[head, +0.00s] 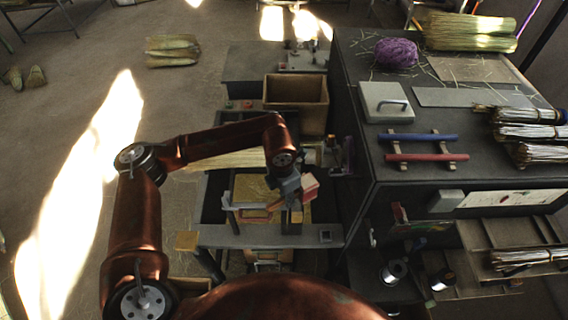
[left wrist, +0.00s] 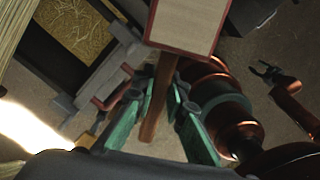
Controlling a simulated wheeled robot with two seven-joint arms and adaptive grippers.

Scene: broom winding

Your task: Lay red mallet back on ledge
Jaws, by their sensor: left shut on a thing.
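The red mallet shows in the left wrist view as a block head (left wrist: 186,22) with a pale face and red edges, on a brown handle (left wrist: 158,98). My left gripper (left wrist: 162,92) is shut on the handle, with the head beyond the fingertips. In the head view the left gripper (head: 291,189) holds the mallet (head: 310,187) above the right part of a grey frame. The frame's flat front bar (head: 265,238) looks like a ledge; I cannot tell its gap to the mallet. My right gripper (left wrist: 268,71) shows small in the left wrist view, its jaws apart and empty.
A brown bin (head: 296,91) stands behind the frame. Open floor lies left.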

